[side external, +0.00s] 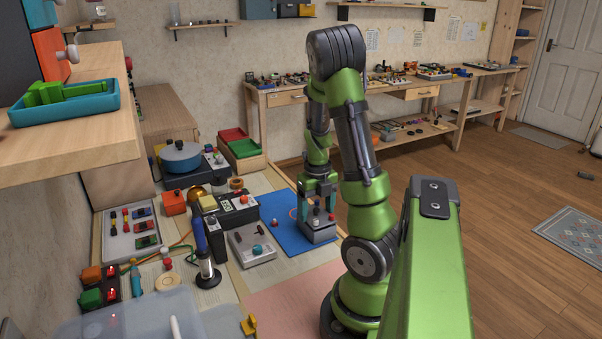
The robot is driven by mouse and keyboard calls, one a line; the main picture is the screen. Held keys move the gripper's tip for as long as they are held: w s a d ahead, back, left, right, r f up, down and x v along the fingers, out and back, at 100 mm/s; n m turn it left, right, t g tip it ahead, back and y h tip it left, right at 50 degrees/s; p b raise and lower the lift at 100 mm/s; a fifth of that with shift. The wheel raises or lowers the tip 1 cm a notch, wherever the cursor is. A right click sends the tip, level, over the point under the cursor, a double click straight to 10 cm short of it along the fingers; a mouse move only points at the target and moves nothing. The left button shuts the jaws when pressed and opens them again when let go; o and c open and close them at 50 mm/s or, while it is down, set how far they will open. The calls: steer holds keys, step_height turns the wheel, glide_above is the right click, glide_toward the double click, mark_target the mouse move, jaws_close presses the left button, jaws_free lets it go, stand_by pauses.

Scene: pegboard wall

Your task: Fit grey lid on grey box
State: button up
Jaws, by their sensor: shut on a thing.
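The grey box (319,236) is directly below, at the right part of the blue mat (283,223). I cannot tell from this view whether lid and box touch or are apart. The fingertips are partly lost against the small parts between them.
Left of the mat are a light grey unit with a teal knob (252,243) and a black device (232,214). Red and green trays (240,146) stand behind. The pink mat (300,300) is largely clear.

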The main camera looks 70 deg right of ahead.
mark_target(316, 209)
steer(key=shift+f, duration=0.35)
stand_by(0.5)
steer(key=o, duration=1)
steer(key=shift+o, duration=0.2)
steer(key=shift+r, duration=0.1)
steer(key=shift+r, duration=2.95)
